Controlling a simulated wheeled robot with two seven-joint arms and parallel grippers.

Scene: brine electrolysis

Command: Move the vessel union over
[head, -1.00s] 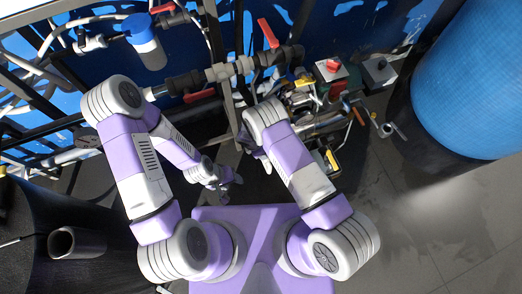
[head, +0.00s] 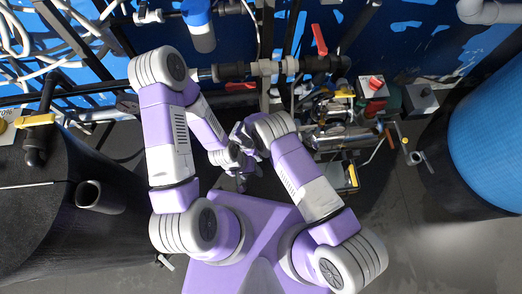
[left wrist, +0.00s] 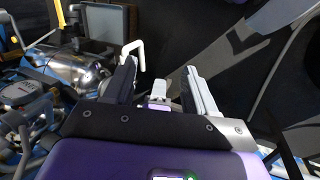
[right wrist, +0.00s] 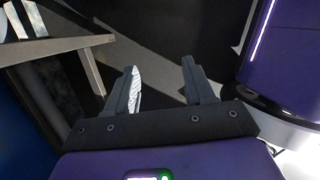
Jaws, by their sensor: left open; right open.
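A dark pipe line with pale grey fittings (head: 265,68) runs across the blue backing at the top of the head view. I cannot tell for certain which fitting is the vessel union. My left gripper (head: 240,176) is below this pipe, well apart from it. In the left wrist view the left gripper (left wrist: 161,84) is open, its two fingers apart with nothing clearly held between them. My right gripper is mostly hidden by its own arm in the head view. In the right wrist view the right gripper (right wrist: 160,86) is open and empty.
Red-handled valves (head: 319,40) sit on the pipe. A cluster of pumps and a box with a red button (head: 376,84) stands to the right. A large blue barrel (head: 495,140) is at the far right, a black tank (head: 50,225) at the left. Floor is open at the lower right.

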